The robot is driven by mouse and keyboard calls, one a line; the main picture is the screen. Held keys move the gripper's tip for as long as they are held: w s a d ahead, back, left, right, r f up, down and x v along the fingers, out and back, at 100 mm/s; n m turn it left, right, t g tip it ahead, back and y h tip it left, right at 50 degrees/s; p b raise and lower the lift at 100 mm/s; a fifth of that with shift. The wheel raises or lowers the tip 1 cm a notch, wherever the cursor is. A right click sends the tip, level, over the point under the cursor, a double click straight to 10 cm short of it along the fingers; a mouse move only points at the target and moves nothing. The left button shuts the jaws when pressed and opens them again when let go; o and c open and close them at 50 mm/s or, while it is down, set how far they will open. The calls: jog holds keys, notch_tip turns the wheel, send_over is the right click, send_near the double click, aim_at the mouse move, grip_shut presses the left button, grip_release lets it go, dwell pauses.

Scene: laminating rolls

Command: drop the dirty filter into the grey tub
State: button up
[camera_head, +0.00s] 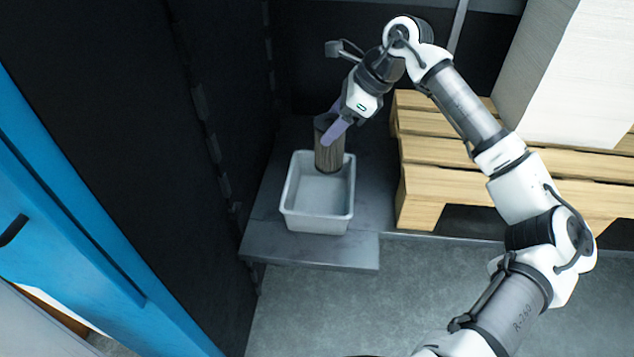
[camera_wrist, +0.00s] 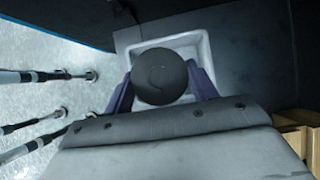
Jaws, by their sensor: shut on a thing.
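The dirty filter (camera_head: 329,152) is a dark brownish, ribbed cylinder with a dark cap. My gripper (camera_head: 333,127) is shut on its upper part and holds it roughly upright. The grey tub (camera_head: 318,222) is a light, open rectangular container on a dark shelf. In the head view the filter's lower end overlaps the tub's far part; whether it is below the rim is hard to tell. In the wrist view, the filter's round dark cap (camera_wrist: 159,76) sits between the purple fingers, with the tub's rim (camera_wrist: 203,44) behind it. The tub's visible floor looks empty.
The dark shelf (camera_head: 308,247) ends at a front edge above the grey floor. A wooden pallet (camera_head: 430,190) bearing a pale block (camera_head: 572,75) stands to the right. A dark wall and a blue frame (camera_head: 75,190) lie to the left.

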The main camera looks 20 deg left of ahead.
aim_at(333, 146)
jog(key=shift+f+b, duration=1.95)
jog(key=shift+f, duration=1.05)
jog(key=o, duration=1.3)
jog(key=shift+o, duration=0.2)
jog(key=p+v, duration=0.3)
jog(key=v, duration=1.1)
jog(key=shift+a, duration=0.1)
